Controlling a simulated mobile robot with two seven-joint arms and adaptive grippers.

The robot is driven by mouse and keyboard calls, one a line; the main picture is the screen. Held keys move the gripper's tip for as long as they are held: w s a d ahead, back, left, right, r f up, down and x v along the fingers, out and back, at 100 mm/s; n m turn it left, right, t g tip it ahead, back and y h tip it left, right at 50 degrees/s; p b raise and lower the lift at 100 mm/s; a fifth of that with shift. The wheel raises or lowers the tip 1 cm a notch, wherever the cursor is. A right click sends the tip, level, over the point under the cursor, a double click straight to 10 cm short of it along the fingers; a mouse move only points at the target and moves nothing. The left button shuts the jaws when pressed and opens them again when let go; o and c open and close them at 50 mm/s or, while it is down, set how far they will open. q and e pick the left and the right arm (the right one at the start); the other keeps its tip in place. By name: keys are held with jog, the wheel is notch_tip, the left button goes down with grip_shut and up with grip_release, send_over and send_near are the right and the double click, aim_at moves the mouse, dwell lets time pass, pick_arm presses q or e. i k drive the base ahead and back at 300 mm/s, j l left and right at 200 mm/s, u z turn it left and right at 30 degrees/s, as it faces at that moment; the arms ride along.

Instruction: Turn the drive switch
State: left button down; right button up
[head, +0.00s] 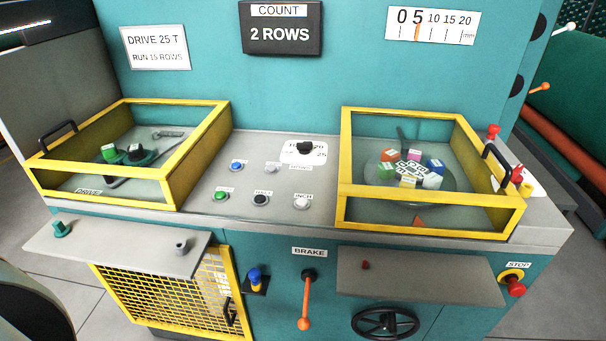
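A black rotary knob (305,148) sits on a white dial plate (291,155) in the middle of the machine's console. Numbers including 20 and 25 stand beside it; which mark it points to is too small to tell. A DRIVE label (88,192) is on the front of the left yellow-framed guard box (187,172). A sign (156,48) reads "DRIVE 25 T, RUN 15 ROWS". Neither of my grippers is in view.
Below the knob are a blue button (236,167), a green button (221,195), black and white buttons. The right guard box (428,214) covers coloured blocks. Lower down are an orange brake lever (305,305), a black handwheel (385,323), a red stop button (516,287) and two protruding grey shelves.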

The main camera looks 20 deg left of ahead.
aim_at(516, 178)
jog(key=u, duration=0.45)
jog(key=l+u, duration=0.75)
jog(key=l, duration=0.15)
jog(key=l+u, duration=0.1)
jog(key=l, duration=0.2)
jog(key=k+l+u, duration=0.1)
jog(key=l, duration=0.25)
jog(key=k+l+u, duration=0.1)
jog(key=l, duration=0.2)
jog(key=k+l, duration=0.1)
jog(key=l, duration=0.2)
jog(key=k+l, duration=0.1)
jog(key=l, duration=0.25)
jog(key=k+l+u, duration=0.1)
jog(key=l, duration=0.2)
